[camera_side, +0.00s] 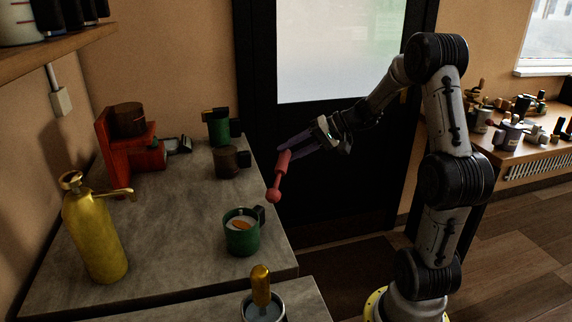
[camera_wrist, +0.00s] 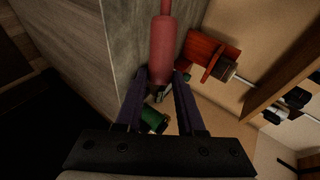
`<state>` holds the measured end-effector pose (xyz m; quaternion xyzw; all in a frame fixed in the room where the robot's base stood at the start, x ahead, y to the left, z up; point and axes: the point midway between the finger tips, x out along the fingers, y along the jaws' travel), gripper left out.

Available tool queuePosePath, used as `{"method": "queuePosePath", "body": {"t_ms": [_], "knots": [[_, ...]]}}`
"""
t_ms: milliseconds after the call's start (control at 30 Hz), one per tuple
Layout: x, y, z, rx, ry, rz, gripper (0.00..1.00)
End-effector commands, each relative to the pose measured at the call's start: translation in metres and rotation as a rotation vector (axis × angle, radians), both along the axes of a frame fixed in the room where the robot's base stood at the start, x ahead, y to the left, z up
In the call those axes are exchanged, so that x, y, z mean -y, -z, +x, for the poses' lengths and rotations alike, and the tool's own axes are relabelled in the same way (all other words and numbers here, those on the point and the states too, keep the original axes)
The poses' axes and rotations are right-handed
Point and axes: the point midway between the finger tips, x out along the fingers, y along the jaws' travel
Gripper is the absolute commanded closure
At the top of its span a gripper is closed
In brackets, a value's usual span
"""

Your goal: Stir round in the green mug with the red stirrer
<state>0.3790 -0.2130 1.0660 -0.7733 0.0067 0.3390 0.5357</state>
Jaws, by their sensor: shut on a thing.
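The green mug (camera_side: 242,236) stands upright on the grey counter near its right edge, with pale liquid and an orange-brown patch inside. My gripper (camera_side: 287,152) is shut on the red stirrer (camera_side: 280,176), holding it by the thick handle, tilted, with its round knob low. The stirrer is beyond the counter's right edge, above and to the right of the mug, apart from it. In the wrist view the red stirrer (camera_wrist: 163,48) sits between the fingertips (camera_wrist: 160,78) and runs off the top edge. The green mug cannot be made out for certain there.
A yellow pump bottle (camera_side: 95,235) stands at the left. A metal cup with a yellow-handled tool (camera_side: 262,290) is at the front. A brown mug (camera_side: 228,162), a green cup (camera_side: 217,128) and a red stand (camera_side: 125,150) are at the back. The counter's middle (camera_side: 165,225) is clear.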

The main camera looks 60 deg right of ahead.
Motion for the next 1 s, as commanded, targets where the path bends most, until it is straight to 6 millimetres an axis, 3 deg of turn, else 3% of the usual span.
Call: {"method": "queuePosePath", "body": {"t_ms": [267,400,600,767,1000], "knots": [[-0.074,-0.066,0.013,0.245,-0.543,-0.407,1.00],[-0.125,-0.102,0.012,0.450,-0.772,-0.571,1.00],[-0.187,-0.141,0.003,0.734,-0.911,-0.760,1.00],[-0.203,-0.147,0.001,0.850,-0.914,-0.850,1.00],[-0.203,-0.148,0.002,0.891,-0.904,-0.888,1.00]]}}
